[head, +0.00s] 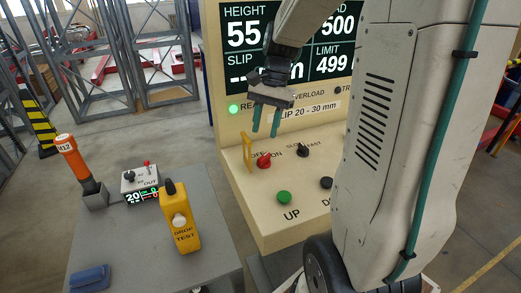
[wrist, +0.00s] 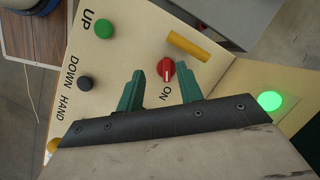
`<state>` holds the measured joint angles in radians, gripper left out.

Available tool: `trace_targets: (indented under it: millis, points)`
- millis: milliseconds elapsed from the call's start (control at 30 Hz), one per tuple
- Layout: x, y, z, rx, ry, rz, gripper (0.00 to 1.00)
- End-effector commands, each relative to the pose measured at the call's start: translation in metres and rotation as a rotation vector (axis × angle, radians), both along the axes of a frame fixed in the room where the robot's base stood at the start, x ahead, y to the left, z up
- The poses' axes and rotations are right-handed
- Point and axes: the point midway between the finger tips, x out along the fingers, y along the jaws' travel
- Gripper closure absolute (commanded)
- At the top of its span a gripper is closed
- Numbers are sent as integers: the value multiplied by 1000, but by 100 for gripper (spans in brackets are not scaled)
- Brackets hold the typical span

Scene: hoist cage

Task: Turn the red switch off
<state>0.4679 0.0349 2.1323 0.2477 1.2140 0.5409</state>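The red switch (head: 264,160) is a round knob on the cream control panel, between the printed words OFF and ON. In the wrist view the red switch (wrist: 166,69) shows a white line running up and down the picture, with ON printed just below it. OFF is not visible there. My gripper (head: 266,121) hangs above the panel over the red switch, pointing down, with its two teal fingers apart and nothing between them. In the wrist view my gripper (wrist: 160,88) has its fingers on either side of the switch's line of sight. I see no contact.
A yellow guard bar (head: 247,152) stands just left of the switch. A black selector knob (head: 303,150), a green UP button (head: 284,197) and a black DOWN button (head: 326,183) share the panel. The display board (head: 240,50) rises behind. A grey table (head: 140,245) holds a yellow DROP TEST pendant (head: 179,220).

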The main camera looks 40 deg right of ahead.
Motion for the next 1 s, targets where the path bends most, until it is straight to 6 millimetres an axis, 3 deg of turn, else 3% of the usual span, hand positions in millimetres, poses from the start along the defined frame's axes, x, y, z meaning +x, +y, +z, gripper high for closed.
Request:
trace_targets:
  millis: [100, 300, 800, 1000]
  points:
    - [13, -23, -18, 31, 40, -109, 64]
    - [21, -39, -32, 52, 69, -192, 64]
    - [15, -14, -95, 53, 71, -195, 64]
    - [14, -11, -103, 52, 69, -194, 64]
